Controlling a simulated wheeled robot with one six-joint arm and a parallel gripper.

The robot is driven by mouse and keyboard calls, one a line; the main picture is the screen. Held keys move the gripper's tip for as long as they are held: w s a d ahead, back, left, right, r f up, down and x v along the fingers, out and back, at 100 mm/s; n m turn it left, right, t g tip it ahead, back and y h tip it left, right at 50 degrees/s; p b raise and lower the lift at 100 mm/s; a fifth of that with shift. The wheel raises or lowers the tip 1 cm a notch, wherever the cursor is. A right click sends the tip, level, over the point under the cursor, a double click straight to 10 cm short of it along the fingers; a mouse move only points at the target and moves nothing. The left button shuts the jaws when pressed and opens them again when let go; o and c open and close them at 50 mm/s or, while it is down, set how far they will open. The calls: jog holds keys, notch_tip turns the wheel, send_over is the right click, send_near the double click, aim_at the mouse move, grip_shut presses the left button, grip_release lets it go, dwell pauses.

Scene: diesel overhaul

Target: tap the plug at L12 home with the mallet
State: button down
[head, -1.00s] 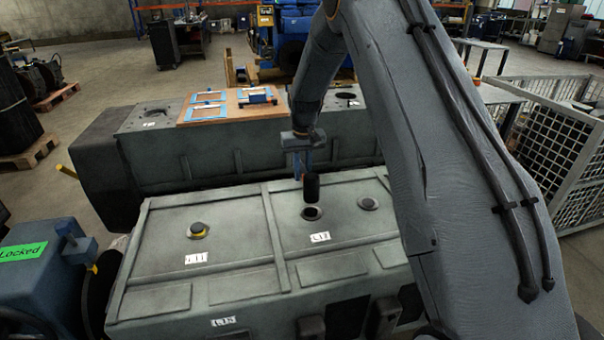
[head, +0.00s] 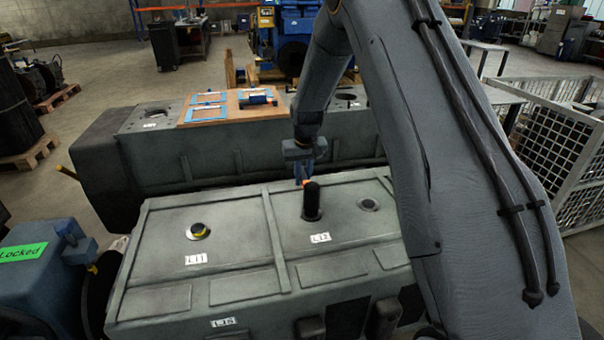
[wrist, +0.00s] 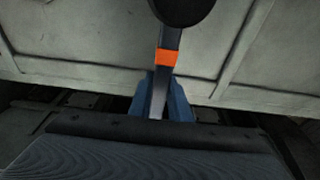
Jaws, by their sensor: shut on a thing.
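My gripper (head: 304,172) is shut on the handle of a mallet. The mallet (head: 312,200) has a black head and an orange band below it on the handle. In the head view its head is down over the opening at the L12 label (head: 320,238) and hides most of it, including any plug there. I cannot tell whether the head touches. In the wrist view the mallet head (wrist: 183,9) is at the top edge and its handle runs down between the blue fingers (wrist: 164,104).
At the L11 label (head: 196,259) a dark plug with a yellow ring (head: 199,231) sits in the grey casing (head: 235,245). A round opening (head: 368,204) lies right of L12. A wooden board with blue-framed items (head: 226,114) lies behind. A mesh cage (head: 560,140) stands right.

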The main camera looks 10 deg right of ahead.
jog(key=x, duration=0.1)
jog(key=b+x, duration=0.1)
jog(key=x, duration=0.1)
jog(key=shift+s+f, duration=0.25)
jog(key=shift+s+r, duration=0.1)
jog(key=shift+w+p+v, duration=0.25)
jog(key=shift+p+v, duration=0.35)
jog(key=shift+v, duration=0.6)
jog(key=shift+w+p+v, duration=0.25)
jog(key=shift+p+v, duration=0.3)
jog(key=shift+v, duration=0.6)
jog(key=shift+w+p+v, duration=0.25)
jog(key=shift+p+v, duration=0.35)
jog(key=shift+v, duration=0.6)
jog(key=shift+w+r, duration=0.1)
jog(key=shift+r, duration=0.05)
